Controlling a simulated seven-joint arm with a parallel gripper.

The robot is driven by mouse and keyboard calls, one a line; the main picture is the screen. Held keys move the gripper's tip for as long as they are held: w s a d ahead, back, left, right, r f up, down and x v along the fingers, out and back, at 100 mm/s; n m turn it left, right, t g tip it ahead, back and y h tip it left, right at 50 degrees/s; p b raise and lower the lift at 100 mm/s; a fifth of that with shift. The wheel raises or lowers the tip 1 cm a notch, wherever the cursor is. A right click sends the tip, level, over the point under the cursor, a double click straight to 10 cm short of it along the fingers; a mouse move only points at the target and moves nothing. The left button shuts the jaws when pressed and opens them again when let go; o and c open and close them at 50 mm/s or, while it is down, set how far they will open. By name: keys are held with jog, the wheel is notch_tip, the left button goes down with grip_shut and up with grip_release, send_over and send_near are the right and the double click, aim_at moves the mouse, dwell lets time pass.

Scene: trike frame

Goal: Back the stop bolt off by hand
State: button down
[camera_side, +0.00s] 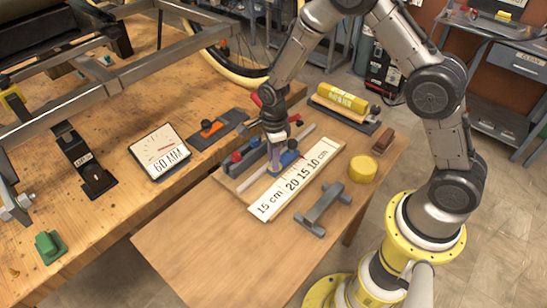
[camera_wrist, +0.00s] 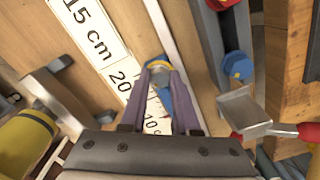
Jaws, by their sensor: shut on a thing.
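My gripper (camera_side: 274,160) points down over the white scale board (camera_side: 268,207) on the small wooden table. Its purple fingers, also in the wrist view (camera_wrist: 165,72), are shut on a small silver round piece, which looks like the stop bolt (camera_wrist: 171,80). A blue stop block (camera_side: 291,157) shows beside and behind the fingers, and between them in the wrist view (camera_wrist: 166,102). The fingers hide part of the block and most of the bolt. The bolt's thread is too small to make out. The scale board also shows in the wrist view (camera_wrist: 92,38), its marks partly covered.
A grey bar-shaped holder (camera_side: 323,208) and a yellow round pot (camera_side: 362,169) stand to the right of the board. A rail with red and blue knobs (camera_side: 238,160) lies left. The "60 MIN" dial (camera_side: 160,150) sits on the bench. The table's front is clear.

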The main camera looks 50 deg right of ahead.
jog(key=shift+n, duration=0.4)
